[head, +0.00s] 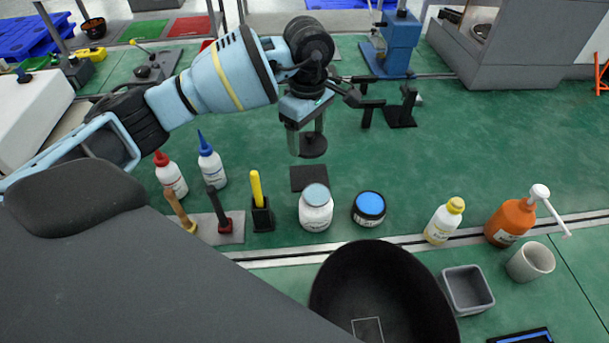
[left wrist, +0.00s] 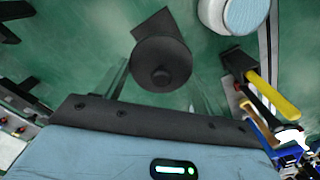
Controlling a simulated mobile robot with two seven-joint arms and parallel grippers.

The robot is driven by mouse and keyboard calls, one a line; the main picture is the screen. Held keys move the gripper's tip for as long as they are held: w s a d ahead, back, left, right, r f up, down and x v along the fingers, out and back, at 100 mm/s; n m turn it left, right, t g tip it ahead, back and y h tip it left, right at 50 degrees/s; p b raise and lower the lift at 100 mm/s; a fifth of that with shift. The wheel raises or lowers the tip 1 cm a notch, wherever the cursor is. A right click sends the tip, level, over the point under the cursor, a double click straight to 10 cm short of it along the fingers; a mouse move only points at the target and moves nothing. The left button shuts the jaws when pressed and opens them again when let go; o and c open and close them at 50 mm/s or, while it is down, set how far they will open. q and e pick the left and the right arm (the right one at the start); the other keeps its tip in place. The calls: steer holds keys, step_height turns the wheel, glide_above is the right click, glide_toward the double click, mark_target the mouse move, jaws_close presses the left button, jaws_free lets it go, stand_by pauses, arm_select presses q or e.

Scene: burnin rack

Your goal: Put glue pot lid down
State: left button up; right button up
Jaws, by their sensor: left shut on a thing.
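The glue pot lid (head: 314,148) is a dark round disc. In the left wrist view the lid (left wrist: 160,72) shows a small knob in its middle and sits between the two pale fingers. My left gripper (head: 307,143) is shut on it and points down over the green bench. A dark square pad (head: 309,179) lies just nearer than the lid; in the left wrist view the lid overlaps its edge. The gap between lid and bench is hard to tell. A white jar (head: 316,212) with a pale blue top stands close to the pad. My right gripper is not in view.
Beside the white jar stand a black pot with a blue top (head: 369,209) and a yellow-handled tool in a black holder (head: 262,215). Two bottles (head: 211,168) stand left. A black fixture (head: 400,115) stands right of the gripper. The bench right of the pad is clear.

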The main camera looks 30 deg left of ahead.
mark_target(307, 175)
arm_select(q)
steer(key=shift+f, duration=5.25)
steer(key=o, duration=1)
steer(key=shift+r, duration=0.1)
steer(key=shift+c, duration=0.2)
step_height(307, 175, up, 12)
steer(key=shift+r, duration=0.15)
